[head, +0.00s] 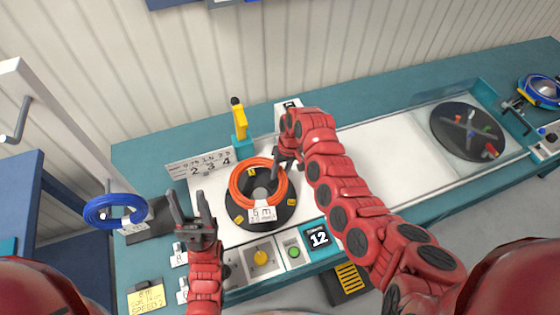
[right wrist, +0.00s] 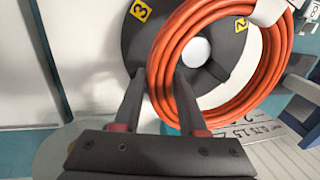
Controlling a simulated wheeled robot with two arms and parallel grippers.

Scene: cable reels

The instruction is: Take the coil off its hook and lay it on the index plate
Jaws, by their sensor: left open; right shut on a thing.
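The orange coil (head: 238,190) with a white "5 m" tag (head: 262,213) is at the black round index plate (head: 282,214), which has yellow number marks. My right gripper (head: 277,166) is shut on the coil's far right side. In the right wrist view, the coil (right wrist: 165,75) looks tilted across the plate (right wrist: 132,40), between the fingers (right wrist: 157,95). I cannot tell whether its lower side touches the plate. My left gripper (head: 188,203) is open and empty, left of the plate. No hook shows clearly at the orange coil.
A blue coil (head: 96,222) with a tag is at the bench's left end. A number strip (head: 206,165) and yellow-topped tool (head: 239,122) stand behind the plate. A yellow knob (head: 260,257) and green button (head: 293,252) are in front. A dark disc (head: 445,125) lies far right.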

